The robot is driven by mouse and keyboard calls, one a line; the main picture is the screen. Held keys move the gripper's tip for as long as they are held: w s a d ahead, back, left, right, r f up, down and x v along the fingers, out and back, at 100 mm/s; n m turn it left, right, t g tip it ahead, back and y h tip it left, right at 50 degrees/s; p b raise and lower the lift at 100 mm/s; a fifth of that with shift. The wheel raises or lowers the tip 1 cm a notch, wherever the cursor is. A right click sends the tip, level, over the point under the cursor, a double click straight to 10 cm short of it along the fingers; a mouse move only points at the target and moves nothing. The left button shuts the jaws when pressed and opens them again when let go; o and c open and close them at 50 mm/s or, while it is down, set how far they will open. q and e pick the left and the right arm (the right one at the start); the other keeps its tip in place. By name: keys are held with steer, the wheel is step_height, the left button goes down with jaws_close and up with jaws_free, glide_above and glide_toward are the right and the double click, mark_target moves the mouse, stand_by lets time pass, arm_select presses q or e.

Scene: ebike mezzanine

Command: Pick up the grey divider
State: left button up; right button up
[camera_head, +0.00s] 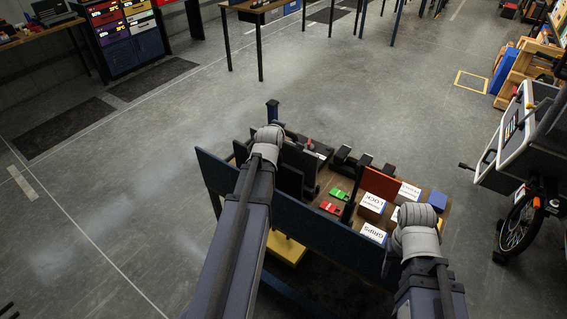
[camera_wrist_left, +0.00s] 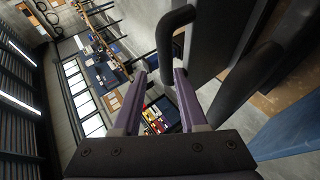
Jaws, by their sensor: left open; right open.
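Dark grey upright panels (camera_head: 289,181) stand at the left part of the workbench, beside my left forearm; I cannot tell which one is the grey divider. A broad grey surface (camera_wrist_left: 213,38) and thick black curved bars fill the space right of those fingers. In the head view my left wrist covers part of the bench's far left. My right gripper (camera_head: 387,263) is low over the bench's near right edge, mostly hidden by its own wrist; no object shows in it.
The bench (camera_head: 333,188) carries a green part (camera_head: 339,194), a red part (camera_head: 329,208), an orange-red panel (camera_head: 380,184), white-labelled boxes (camera_head: 371,206) and a blue box (camera_head: 437,200). A dark blue board (camera_head: 318,232) runs along its near side. A cargo bike (camera_head: 521,150) stands right.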

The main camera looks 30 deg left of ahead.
arm_select(q)
steer(key=shift+w+a+f+b, duration=0.1)
steer(key=shift+w+f+b, duration=0.15)
steer(key=shift+f, duration=0.15)
steer(key=shift+w+a+f+b, duration=0.1)
steer(key=shift+f+b, duration=0.15)
steer(key=shift+f, duration=0.15)
arm_select(e)
steer(key=shift+w+a+f, duration=0.1)
steer(key=shift+w+f, duration=0.1)
steer(key=shift+f, duration=0.25)
steer(key=shift+w+a+f, duration=0.1)
steer(key=shift+w+f, duration=0.1)
steer(key=shift+f, duration=0.2)
arm_select(q)
steer(key=shift+w, duration=0.1)
steer(key=b+x, duration=0.4)
steer(key=x, duration=0.3)
steer(key=shift+w+f, duration=0.15)
arm_select(e)
step_height(320, 180, down, 4)
steer(key=shift+d+r, duration=0.1)
arm_select(q)
steer(key=shift+c, duration=0.2)
jaws_close()
